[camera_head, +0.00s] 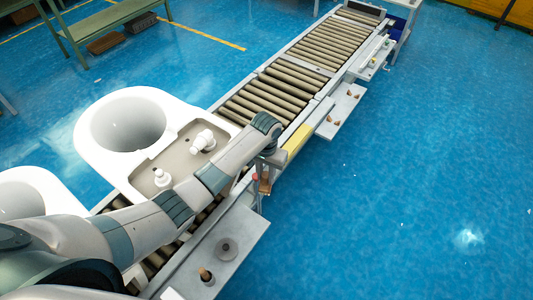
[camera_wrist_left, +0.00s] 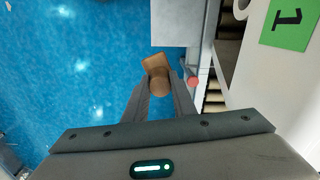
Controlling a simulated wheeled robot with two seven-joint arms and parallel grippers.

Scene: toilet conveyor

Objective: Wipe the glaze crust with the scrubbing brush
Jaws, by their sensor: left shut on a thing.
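My left gripper (camera_head: 264,180) is beyond the toilet's right side, over the conveyor's edge. It is shut on a brown wooden piece, seemingly the scrubbing brush's handle (camera_wrist_left: 158,78), which shows between the fingers in the left wrist view (camera_wrist_left: 160,88). The brush's bristles are hidden. A white toilet (camera_head: 92,128) with a round bowl opening and an open tank recess lies on the conveyor, left of the gripper. White fittings (camera_head: 202,141) stand in the recess. I cannot make out the glaze crust in either view. My right gripper is not in view.
The roller conveyor (camera_head: 300,62) runs to the back. A side shelf (camera_head: 240,225) holds a grey disc (camera_head: 227,249) and a wooden-topped tool (camera_head: 206,275). A red button (camera_wrist_left: 193,81) is beside the gripper. Another toilet (camera_head: 35,190) is at left. Blue floor at right is clear.

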